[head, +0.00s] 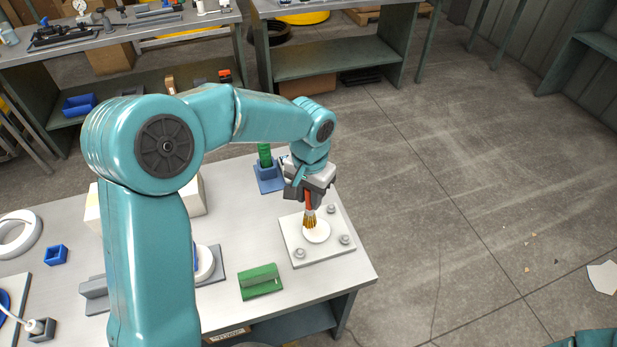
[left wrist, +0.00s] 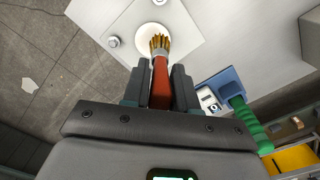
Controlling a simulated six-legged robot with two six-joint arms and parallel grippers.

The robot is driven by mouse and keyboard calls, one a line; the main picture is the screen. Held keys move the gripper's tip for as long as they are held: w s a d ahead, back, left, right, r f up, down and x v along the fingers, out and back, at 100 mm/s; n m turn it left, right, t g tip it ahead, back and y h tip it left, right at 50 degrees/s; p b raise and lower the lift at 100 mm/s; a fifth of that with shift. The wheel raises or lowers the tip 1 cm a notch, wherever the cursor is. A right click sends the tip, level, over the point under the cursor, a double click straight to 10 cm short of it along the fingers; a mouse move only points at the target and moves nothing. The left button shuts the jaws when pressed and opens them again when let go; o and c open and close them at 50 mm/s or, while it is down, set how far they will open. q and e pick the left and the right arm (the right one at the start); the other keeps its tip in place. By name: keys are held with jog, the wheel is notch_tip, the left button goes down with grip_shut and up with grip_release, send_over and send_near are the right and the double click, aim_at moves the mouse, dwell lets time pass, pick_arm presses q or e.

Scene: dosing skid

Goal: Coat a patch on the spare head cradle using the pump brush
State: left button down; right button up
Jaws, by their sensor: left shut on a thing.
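My left gripper (head: 308,194) is shut on the red handle of the brush (head: 310,219) and holds it bristles down. In the left wrist view the brush (left wrist: 161,80) sits between the two dark fingers. Its golden bristles are over a round white patch (head: 318,236) on a pale square plate (head: 338,251) with bolts near its corners. The bristle tips look to meet the patch, but I cannot tell whether they press on it. Which part is the spare head cradle is not clear; a grey stand with a white disc (head: 205,264) is partly hidden by my left arm. My right gripper is not in view.
A blue holder (head: 269,177) with a green-handled tool (head: 265,155) stands just behind the plate. A green block (head: 260,281) lies in front left. The bench's right edge is close to the plate.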

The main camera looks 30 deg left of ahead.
pick_arm(q)
notch_tip(320, 180, up, 2)
jog(key=shift+s+r+p, duration=0.1)
jog(key=shift+p, duration=0.45)
jog(key=shift+r+p, duration=0.75)
jog(key=shift+r, duration=0.4)
jog(key=shift+f, duration=0.1)
jog(key=shift+a, duration=0.1)
